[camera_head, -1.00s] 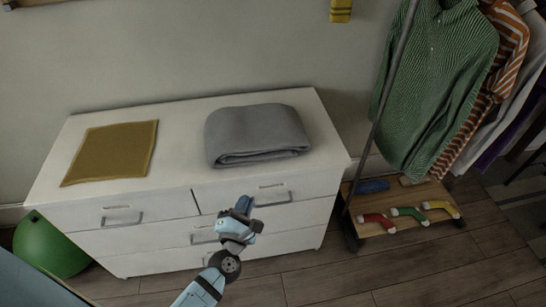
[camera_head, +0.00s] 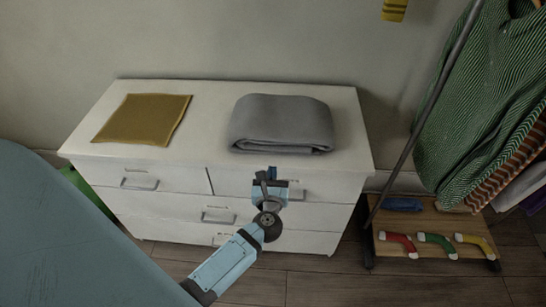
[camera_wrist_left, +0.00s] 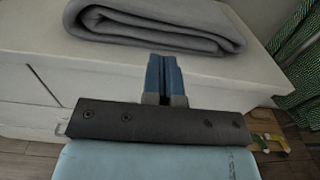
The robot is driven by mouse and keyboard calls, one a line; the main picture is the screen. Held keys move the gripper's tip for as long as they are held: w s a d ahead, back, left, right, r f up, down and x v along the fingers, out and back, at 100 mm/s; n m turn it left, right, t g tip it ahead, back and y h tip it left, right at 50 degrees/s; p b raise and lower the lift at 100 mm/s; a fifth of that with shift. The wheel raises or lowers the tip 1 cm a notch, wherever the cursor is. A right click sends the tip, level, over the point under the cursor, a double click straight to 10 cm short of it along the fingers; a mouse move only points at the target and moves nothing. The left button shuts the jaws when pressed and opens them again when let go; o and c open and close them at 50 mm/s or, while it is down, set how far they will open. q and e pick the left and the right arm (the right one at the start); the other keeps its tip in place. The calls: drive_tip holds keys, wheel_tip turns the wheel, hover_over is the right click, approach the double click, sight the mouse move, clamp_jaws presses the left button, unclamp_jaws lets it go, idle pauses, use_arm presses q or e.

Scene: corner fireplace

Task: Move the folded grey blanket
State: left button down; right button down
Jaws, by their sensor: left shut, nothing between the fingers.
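The folded grey blanket (camera_head: 282,122) lies flat on top of the white dresser (camera_head: 210,120), right of the middle. It also shows at the top of the left wrist view (camera_wrist_left: 155,25), with its folded edge facing me. My left gripper (camera_head: 266,175) is in front of the dresser's upper right drawer, just below the top's front edge and short of the blanket. In the left wrist view its two blue fingers (camera_wrist_left: 163,75) are together with nothing between them, apart from the blanket. My right gripper is not in view.
A mustard-yellow cloth (camera_head: 143,119) lies on the dresser's left part, with bare top between it and the blanket. To the right stands a clothes rack with a green striped shirt (camera_head: 480,110). Its wooden base (camera_head: 430,225) holds several colourful items.

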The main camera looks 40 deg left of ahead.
use_arm(q)
drive_tip(key=p, duration=0.1)
approach(278, 117)
drive_tip(key=s, duration=0.1)
drive_tip(key=s+d, duration=0.1)
drive_tip(key=s+f, duration=0.1)
drive_tip(key=shift+s+d+f, duration=0.1)
drive_tip(key=shift+d, duration=0.25)
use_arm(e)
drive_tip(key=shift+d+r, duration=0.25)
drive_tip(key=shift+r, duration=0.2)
